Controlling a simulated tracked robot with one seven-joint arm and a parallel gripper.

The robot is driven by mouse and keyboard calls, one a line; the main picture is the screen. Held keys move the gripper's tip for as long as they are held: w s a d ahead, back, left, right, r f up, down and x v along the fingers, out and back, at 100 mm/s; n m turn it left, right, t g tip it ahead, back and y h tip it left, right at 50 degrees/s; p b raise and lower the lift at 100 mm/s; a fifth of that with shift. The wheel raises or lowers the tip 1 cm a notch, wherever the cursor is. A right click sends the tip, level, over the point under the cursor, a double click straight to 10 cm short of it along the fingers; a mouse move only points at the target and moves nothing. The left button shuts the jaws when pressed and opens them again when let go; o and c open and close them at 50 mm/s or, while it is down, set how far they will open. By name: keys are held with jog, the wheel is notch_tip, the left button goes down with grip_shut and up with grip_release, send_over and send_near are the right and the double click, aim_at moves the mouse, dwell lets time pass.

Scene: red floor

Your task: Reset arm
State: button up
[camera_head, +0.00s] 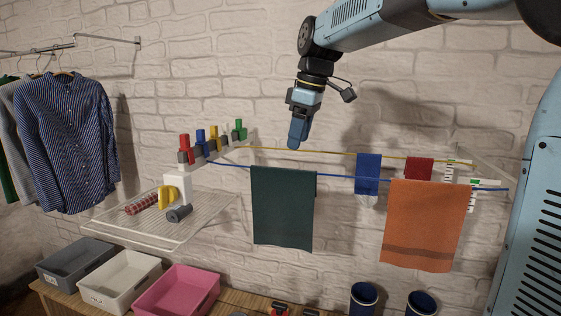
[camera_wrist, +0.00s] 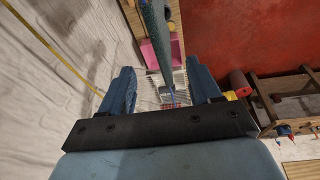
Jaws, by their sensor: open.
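My arm comes in from the top right in the head view, with my gripper (camera_head: 297,140) pointing down in front of the white brick wall, above the drying lines. In the wrist view my gripper (camera_wrist: 160,88) shows two blue fingers apart with nothing between them. A dark green towel (camera_head: 283,208) hangs on the blue line just below the gripper in the head view. It seems to show edge-on beyond the fingers in the wrist view (camera_wrist: 155,35).
A blue cloth (camera_head: 367,174), a red cloth (camera_head: 418,168) and an orange towel (camera_head: 427,225) hang to the right. A wire shelf (camera_head: 205,217) holds small items at left. Grey, white and pink bins (camera_head: 178,291) stand below. Shirts (camera_head: 68,140) hang at far left. The upper wall area is clear.

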jog(key=s+d+f+m+t, duration=0.1)
jog(key=s+d+f+m, duration=0.3)
jog(key=s, duration=0.3)
jog(key=s+d+f+m+t+h, duration=0.1)
jog(key=s+d+f+m, duration=0.4)
jog(key=s, duration=0.3)
jog(key=s+d+f+m+t+h, duration=0.1)
jog(key=s+d+f+m, duration=0.3)
jog(key=s+d, duration=0.2)
jog(key=shift+s+d+f+t, duration=0.3)
jog(key=shift+s+t, duration=0.1)
jog(key=shift+s, duration=0.6)
